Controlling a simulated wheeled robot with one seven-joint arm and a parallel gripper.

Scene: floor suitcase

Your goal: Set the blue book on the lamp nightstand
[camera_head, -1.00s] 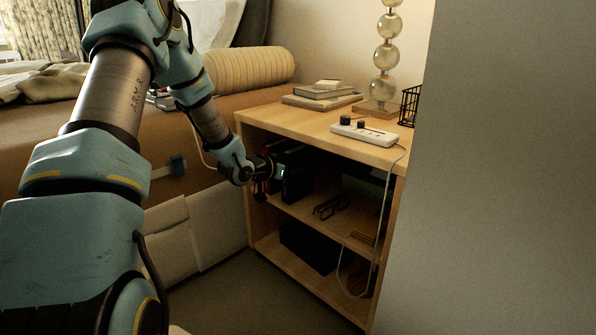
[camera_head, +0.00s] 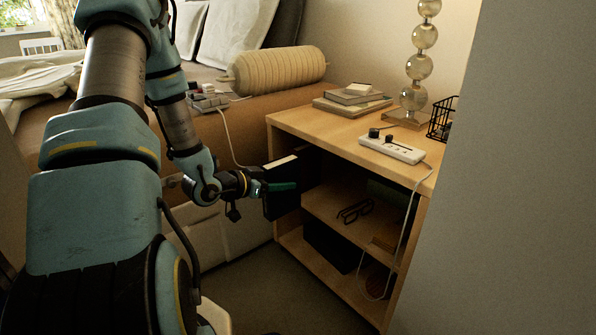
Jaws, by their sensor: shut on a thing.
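My gripper (camera_head: 268,188) is shut on a dark book (camera_head: 284,206), which stands upright with a pale page edge at its top. The book looks almost black here, so its blue colour is hard to confirm. It is in front of the nightstand's open left side, lower than the top. The light wood nightstand (camera_head: 312,132) stands right of my gripper. The lamp (camera_head: 419,67), a stack of glass balls on a square base, stands at the back of its top.
Stacked books (camera_head: 352,100) lie at the top's back left. A white control box (camera_head: 391,148) with a hanging cable lies near the front, and a black wire basket (camera_head: 440,118) at the right. Glasses (camera_head: 355,211) lie on the middle shelf. The top's front left is bare.

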